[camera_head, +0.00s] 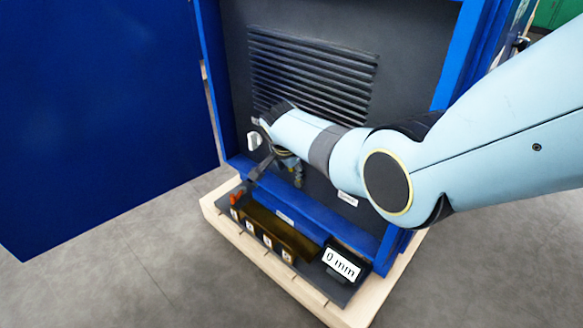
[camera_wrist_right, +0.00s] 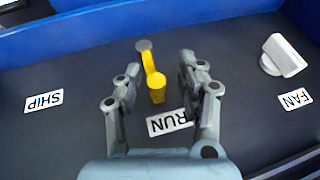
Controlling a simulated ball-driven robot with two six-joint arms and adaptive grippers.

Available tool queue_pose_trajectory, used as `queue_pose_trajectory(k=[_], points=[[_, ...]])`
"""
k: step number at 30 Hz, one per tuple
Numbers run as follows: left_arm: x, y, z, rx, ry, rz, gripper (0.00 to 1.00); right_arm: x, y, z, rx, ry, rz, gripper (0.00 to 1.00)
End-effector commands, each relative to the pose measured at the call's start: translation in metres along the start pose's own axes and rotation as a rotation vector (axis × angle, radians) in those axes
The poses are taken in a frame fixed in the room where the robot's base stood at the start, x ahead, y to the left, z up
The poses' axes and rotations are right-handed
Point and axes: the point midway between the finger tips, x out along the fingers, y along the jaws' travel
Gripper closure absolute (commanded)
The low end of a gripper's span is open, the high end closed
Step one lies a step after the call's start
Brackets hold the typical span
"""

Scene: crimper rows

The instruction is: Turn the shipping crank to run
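The yellow crank (camera_wrist_right: 157,88) is on the dark panel in the right wrist view, with a grey round pivot at its upper end. Its yellow knob end lies toward the RUN label (camera_wrist_right: 168,122); the SHIP label (camera_wrist_right: 43,100) is off to the left. My right gripper (camera_wrist_right: 159,63) is open, with one finger on each side of the crank in the picture. Gaps show between the crank and both fingers. In the head view my right gripper (camera_head: 287,160) is at the panel, small and partly hidden by my wrist. My left gripper is not in view.
A white switch (camera_wrist_right: 284,55) sits beside the FAN label (camera_wrist_right: 293,99). The blue cabinet door (camera_head: 100,110) stands open at left. Louvres (camera_head: 310,70) are above.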

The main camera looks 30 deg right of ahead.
Motion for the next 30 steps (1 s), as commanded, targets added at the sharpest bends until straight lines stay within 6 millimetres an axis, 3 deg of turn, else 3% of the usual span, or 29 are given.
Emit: queue_pose_trajectory(k=[8, 14, 30], points=[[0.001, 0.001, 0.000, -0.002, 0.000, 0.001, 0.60, 0.000, 0.002, 0.000, -0.001, 0.000, 0.002, 0.60], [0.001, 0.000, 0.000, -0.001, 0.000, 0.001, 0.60, -0.013, 0.001, 0.001, 0.000, 0.001, 0.000, 0.60], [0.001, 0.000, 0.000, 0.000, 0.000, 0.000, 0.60, -0.107, 0.001, 0.001, 0.000, 0.000, 0.000, 0.60]])
